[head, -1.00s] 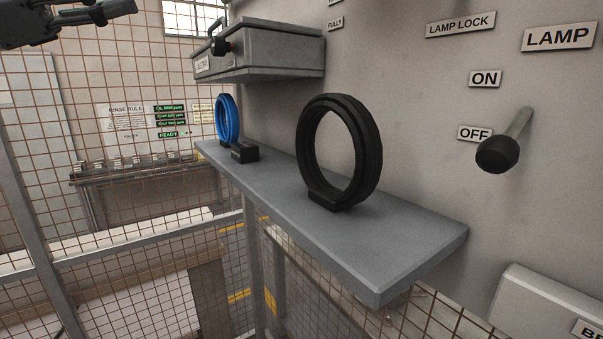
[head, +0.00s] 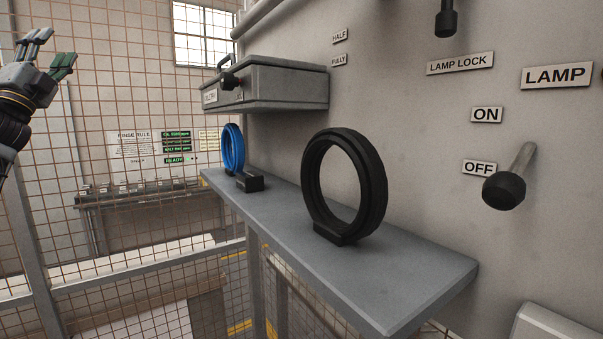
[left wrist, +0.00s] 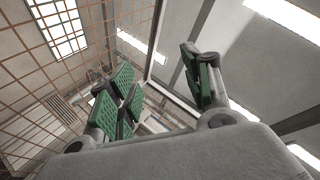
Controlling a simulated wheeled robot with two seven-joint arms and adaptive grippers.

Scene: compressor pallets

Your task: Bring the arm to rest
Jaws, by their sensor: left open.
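My left gripper (head: 52,55) is raised at the upper left of the head view, its fingers pointing up. It is open and empty, in front of the mesh fence and well apart from the shelf. In the left wrist view its green-padded fingers (left wrist: 160,90) stand spread, with only fence, window and ceiling beyond them. My right gripper is not in view.
A grey shelf (head: 420,275) on the wall holds a black ring (head: 372,190) and a blue ring (head: 232,150) on stands. Above it is a grey box (head: 285,85). A lamp lever (head: 505,188) sticks out at right, beside the OFF label. Mesh fence (head: 110,60) fills the left.

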